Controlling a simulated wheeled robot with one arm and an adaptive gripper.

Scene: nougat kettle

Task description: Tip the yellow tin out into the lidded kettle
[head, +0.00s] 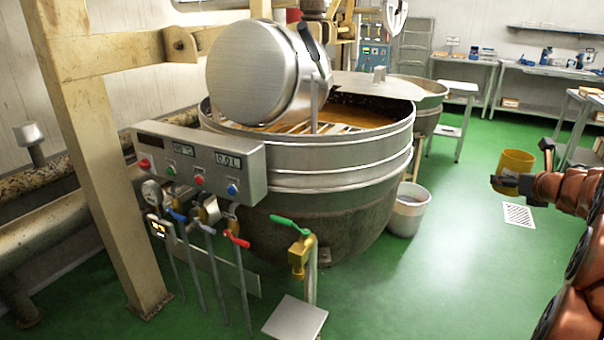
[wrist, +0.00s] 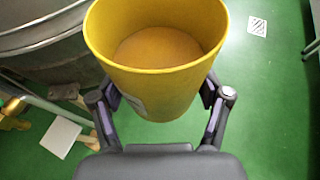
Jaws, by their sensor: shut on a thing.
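The yellow tin (head: 515,165) is upright in the air at the right of the head view, apart from the kettle. My gripper (wrist: 158,95) is shut on the tin's sides in the wrist view. The yellow tin (wrist: 158,72) is open at the top and holds a light brown content low inside. The large metal kettle (head: 330,150) stands at the centre of the head view. Its round lid (head: 258,75) is tilted up on the left side. A brown mass and a pale grate show in the opening (head: 340,115). The kettle's wall (wrist: 40,45) fills the wrist view's upper left.
A control panel (head: 200,160) with valves and pipes below is at the kettle's front left. A beige post (head: 95,150) stands at left. A grey bucket (head: 408,208) is on the floor right of the kettle. Green floor (head: 430,270) is clear between kettle and arm.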

